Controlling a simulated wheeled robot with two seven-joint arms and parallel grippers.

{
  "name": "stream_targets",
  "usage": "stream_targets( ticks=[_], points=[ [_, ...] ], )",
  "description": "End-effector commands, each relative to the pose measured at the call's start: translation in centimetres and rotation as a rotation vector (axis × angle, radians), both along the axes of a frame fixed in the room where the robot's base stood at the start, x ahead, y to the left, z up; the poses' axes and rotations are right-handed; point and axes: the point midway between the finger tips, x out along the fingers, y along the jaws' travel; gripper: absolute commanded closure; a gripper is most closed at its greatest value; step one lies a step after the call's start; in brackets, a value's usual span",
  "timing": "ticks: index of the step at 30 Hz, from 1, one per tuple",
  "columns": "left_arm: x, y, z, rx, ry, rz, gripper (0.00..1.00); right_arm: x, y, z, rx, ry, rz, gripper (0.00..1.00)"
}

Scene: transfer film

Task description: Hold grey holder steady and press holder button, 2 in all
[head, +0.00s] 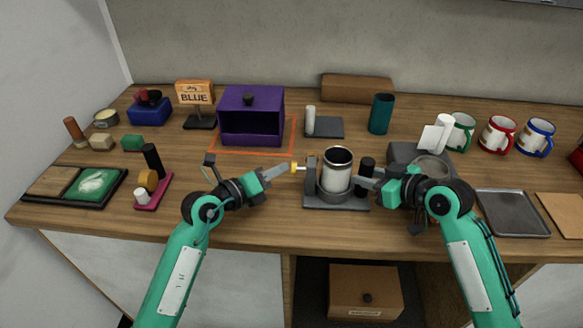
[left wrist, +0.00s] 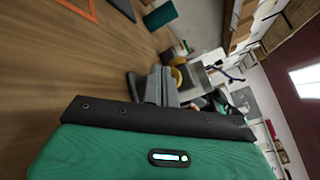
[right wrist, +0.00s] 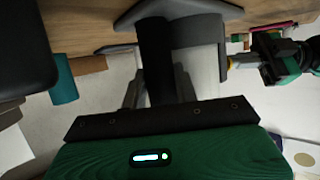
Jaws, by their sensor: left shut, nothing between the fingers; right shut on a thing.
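The grey holder (head: 312,190) stands on the table between my grippers, with a silver cup (head: 337,172) upright in it. Its black upright post (head: 367,172) is on the right side. My right gripper (head: 366,180) is shut on this post, which also shows between the fingers in the right wrist view (right wrist: 155,60). A yellow button (head: 294,167) sticks out on the holder's left side. My left gripper (head: 284,169) is shut and empty, its tips at the button; I cannot tell whether they touch it. The button shows partly past the fingers in the left wrist view (left wrist: 178,76).
A purple box (head: 251,118) stands behind to the left. A teal cylinder (head: 381,114) stands behind the holder. A dark grey block (head: 402,152) is close behind my right gripper. A metal tray (head: 512,213) lies to the right. The table's front edge is close.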

Motion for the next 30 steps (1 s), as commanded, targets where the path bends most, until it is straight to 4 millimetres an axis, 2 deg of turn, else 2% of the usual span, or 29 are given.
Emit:
stream_targets(
  ticks=[30],
  points=[
    [0.0,-1.1,0.0,-0.001,0.0,-0.001,1.0,0.0,0.0,0.0,0.0,0.0,0.0,0.97]
  ],
)
